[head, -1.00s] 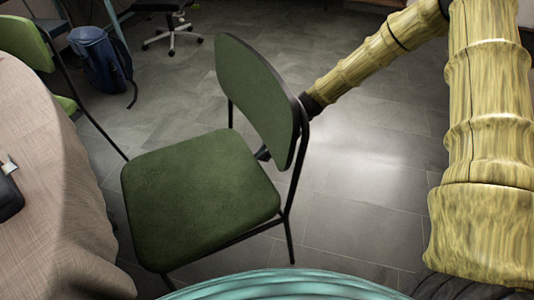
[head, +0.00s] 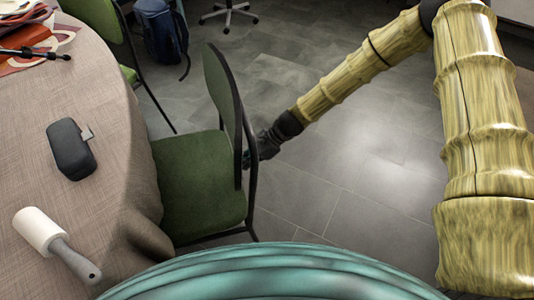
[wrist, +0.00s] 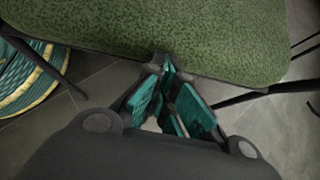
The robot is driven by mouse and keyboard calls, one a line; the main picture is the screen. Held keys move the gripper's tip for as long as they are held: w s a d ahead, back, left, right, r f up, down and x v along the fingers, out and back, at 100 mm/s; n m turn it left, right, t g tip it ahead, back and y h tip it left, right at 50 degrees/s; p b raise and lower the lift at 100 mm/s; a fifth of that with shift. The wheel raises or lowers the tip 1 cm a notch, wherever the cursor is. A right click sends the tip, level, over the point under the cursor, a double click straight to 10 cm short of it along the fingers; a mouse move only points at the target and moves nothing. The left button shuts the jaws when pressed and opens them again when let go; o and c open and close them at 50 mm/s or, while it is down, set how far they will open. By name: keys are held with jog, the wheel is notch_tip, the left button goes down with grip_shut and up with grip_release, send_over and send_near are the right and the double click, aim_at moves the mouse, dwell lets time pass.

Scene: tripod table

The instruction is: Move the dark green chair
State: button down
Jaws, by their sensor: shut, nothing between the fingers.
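The dark green chair (head: 197,185) stands upright at the right edge of the round, cloth-covered table (head: 95,205). The left part of its seat meets the hanging cloth, and its backrest faces away from the table. My gripper (head: 254,156) is low behind the backrest, partly hidden by the frame. In the wrist view my gripper's teal-padded fingers (wrist: 172,95) are shut and empty, close to the edge of the chair's green panel (wrist: 200,42). I cannot tell whether they touch it.
On the table are a dark case (head: 70,150), a white roller with grey handle (head: 55,240) and a black rod on colourful cloth. A brighter green chair (head: 100,15) and a blue backpack (head: 163,35) stand behind. The tiled floor at right is clear.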

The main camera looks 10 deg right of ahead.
aim_at(202, 171)
jog(key=s+a+p, duration=0.1)
jog(key=a, duration=0.5)
jog(key=s+a+p, duration=0.1)
jog(key=a, duration=0.5)
jog(key=s+a+p, duration=0.1)
jog(key=a, duration=0.6)
jog(key=shift+p, duration=0.3)
jog(key=shift+d+r, duration=0.1)
jog(key=shift+d, duration=0.3)
jog(key=d, duration=0.1)
jog(key=d+p, duration=0.1)
jog(key=w+d, duration=0.1)
jog(key=d, duration=0.1)
jog(key=shift+r, duration=0.35)
jog(key=p+v, duration=0.1)
jog(key=v, duration=0.7)
jog(key=shift+d+r, duration=0.2)
jog(key=shift+d, duration=0.2)
jog(key=shift+s, duration=0.1)
